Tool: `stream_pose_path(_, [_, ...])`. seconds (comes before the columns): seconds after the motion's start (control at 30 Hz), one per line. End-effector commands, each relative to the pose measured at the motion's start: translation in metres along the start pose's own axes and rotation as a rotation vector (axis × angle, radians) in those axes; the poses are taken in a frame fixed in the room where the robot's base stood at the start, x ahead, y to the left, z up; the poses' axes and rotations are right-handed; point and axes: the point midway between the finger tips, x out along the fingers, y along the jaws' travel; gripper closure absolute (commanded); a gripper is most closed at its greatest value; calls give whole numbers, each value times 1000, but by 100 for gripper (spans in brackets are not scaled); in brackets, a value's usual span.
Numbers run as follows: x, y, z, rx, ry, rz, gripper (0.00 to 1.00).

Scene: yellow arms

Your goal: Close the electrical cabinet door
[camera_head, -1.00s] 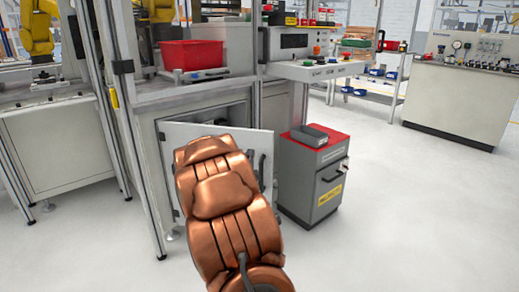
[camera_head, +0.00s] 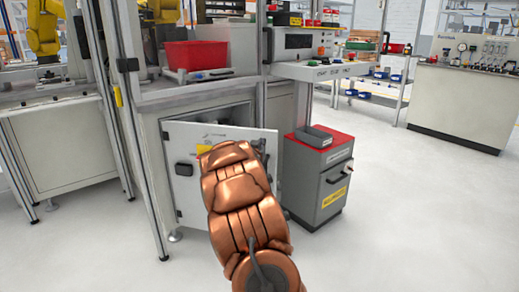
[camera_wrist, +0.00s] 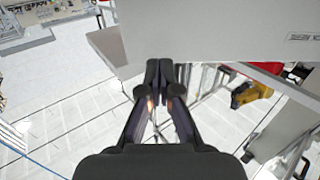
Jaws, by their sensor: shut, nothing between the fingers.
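The electrical cabinet door (camera_head: 186,195) is a light grey panel with a dark latch (camera_head: 184,169). In the head view it stands open, with the dark cabinet interior (camera_head: 225,113) showing above its top edge. My copper arm covers much of the door's middle and right side. My gripper (camera_wrist: 160,70) is shut and empty in the wrist view; the arm mostly hides it in the head view. A broad pale grey panel (camera_wrist: 220,32) lies just beyond the fingertips. I cannot tell whether they touch it.
A grey tool cabinet (camera_head: 316,180) with a red top stands close to the right of the door. A red bin (camera_head: 195,55) sits on the workbench above. A metal frame post (camera_head: 130,110) stands left of the door. Floor at right is clear.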

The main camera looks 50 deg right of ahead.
Motion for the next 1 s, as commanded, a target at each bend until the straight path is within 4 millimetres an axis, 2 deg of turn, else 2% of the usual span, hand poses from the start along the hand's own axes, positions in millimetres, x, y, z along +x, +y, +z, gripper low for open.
stream_pose_path(0.2, [22, 2, 0, 2, 3, 2, 100])
stream_pose_path(0.43, [38, 1, 2, 1, 0, 2, 100])
stream_pose_path(1.0, [44, 0, -1, 1, 2, 0, 100])
